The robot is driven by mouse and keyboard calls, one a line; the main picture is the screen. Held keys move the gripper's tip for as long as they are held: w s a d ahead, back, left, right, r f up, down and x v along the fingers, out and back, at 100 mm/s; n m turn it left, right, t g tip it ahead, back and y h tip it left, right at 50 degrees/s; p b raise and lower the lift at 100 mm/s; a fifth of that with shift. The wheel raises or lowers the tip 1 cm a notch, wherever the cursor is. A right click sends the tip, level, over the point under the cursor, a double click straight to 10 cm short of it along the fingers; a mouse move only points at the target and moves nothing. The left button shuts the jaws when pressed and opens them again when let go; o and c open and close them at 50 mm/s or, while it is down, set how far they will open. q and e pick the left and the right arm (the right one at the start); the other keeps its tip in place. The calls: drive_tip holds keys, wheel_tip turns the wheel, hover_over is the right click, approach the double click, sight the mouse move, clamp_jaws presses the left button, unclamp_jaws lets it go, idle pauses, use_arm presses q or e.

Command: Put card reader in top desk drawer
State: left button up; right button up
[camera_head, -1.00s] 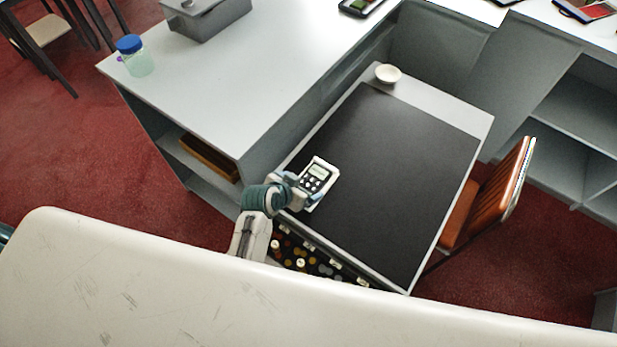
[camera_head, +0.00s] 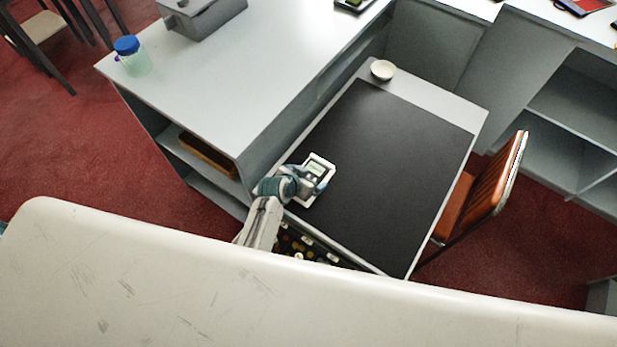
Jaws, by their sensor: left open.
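The card reader (camera_head: 317,168), a small white device with a screen and dark keys, lies on the black desk mat (camera_head: 390,160) near its left edge. My left gripper (camera_head: 314,182) is open over the card reader, its fingers reaching across the lower part. I cannot tell whether they touch it. The open desk drawer (camera_head: 318,249), holding several coins in its compartments, shows below the desk's near edge. It is partly hidden by my arm and my pale body. My right gripper is not in view.
A grey counter (camera_head: 225,85) stands left of the desk, with a blue-lidded jar (camera_head: 133,58) and a grey box (camera_head: 200,15). A white bowl (camera_head: 383,69) sits at the desk's far corner. An orange chair (camera_head: 490,185) stands at the right. Most of the mat is clear.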

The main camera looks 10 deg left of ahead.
use_arm(q)
drive_tip(key=c, duration=1.1)
drive_tip(key=shift+c, duration=1.3)
